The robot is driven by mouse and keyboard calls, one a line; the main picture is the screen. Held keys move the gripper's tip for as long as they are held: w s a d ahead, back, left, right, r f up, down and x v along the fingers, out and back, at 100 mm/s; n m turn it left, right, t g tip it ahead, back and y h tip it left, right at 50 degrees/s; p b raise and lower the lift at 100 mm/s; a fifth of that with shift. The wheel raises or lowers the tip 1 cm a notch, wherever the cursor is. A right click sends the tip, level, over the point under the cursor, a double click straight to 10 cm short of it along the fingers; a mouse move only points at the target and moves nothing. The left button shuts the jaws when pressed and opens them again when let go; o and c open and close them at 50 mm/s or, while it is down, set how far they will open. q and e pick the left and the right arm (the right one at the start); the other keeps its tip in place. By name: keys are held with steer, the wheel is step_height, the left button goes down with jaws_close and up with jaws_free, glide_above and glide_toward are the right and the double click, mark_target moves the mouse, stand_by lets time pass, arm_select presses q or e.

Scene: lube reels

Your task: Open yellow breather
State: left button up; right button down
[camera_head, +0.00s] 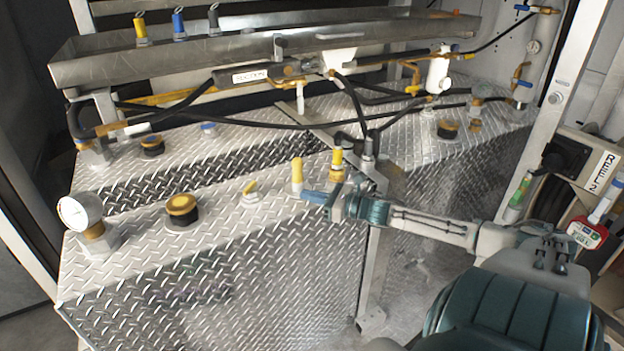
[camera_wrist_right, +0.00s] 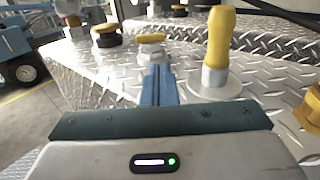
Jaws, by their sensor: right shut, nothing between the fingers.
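Several yellow-topped fittings stand on the diamond-plate tank top; which one is the breather I cannot tell for sure. An upright yellow cylinder on a metal base (camera_head: 297,172) also shows in the right wrist view (camera_wrist_right: 220,50). Left of it is a low fitting with a flat yellow top (camera_head: 249,187), seen in the right wrist view (camera_wrist_right: 151,38) beyond the fingertips. My right gripper (camera_head: 308,196) is shut and empty, its blue fingers (camera_wrist_right: 158,85) pointing left toward the flat yellow top, beside the cylinder and apart from both. My left gripper is not in view.
A black cap with yellow top (camera_head: 182,207) and a round gauge (camera_head: 80,213) stand farther left. Another yellow fitting (camera_head: 337,162) is close to my right wrist. Black hoses (camera_head: 230,122) and a metal trough (camera_head: 240,55) lie behind. The tank front is clear.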

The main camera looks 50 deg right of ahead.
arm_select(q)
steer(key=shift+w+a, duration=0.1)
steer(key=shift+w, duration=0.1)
arm_select(e)
steer(key=a+r+n+g+y, duration=0.3)
steer(key=a+r+n+g, duration=0.3)
steer(key=n, duration=0.6)
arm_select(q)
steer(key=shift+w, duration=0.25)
arm_select(e)
steer(key=d+n+h, duration=0.1)
steer(key=n+h, duration=0.1)
steer(key=w+d+r+n+g+h, duration=0.1)
steer(key=d+n+h, duration=0.1)
steer(key=w+d+r+n+h, duration=0.1)
steer(key=h, duration=0.1)
steer(key=shift+w+d+n+g, duration=0.2)
steer(key=shift+n+g, duration=0.2)
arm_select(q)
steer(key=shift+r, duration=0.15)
arm_select(e)
steer(key=shift+w+f, duration=0.1)
steer(key=shift+f, duration=0.05)
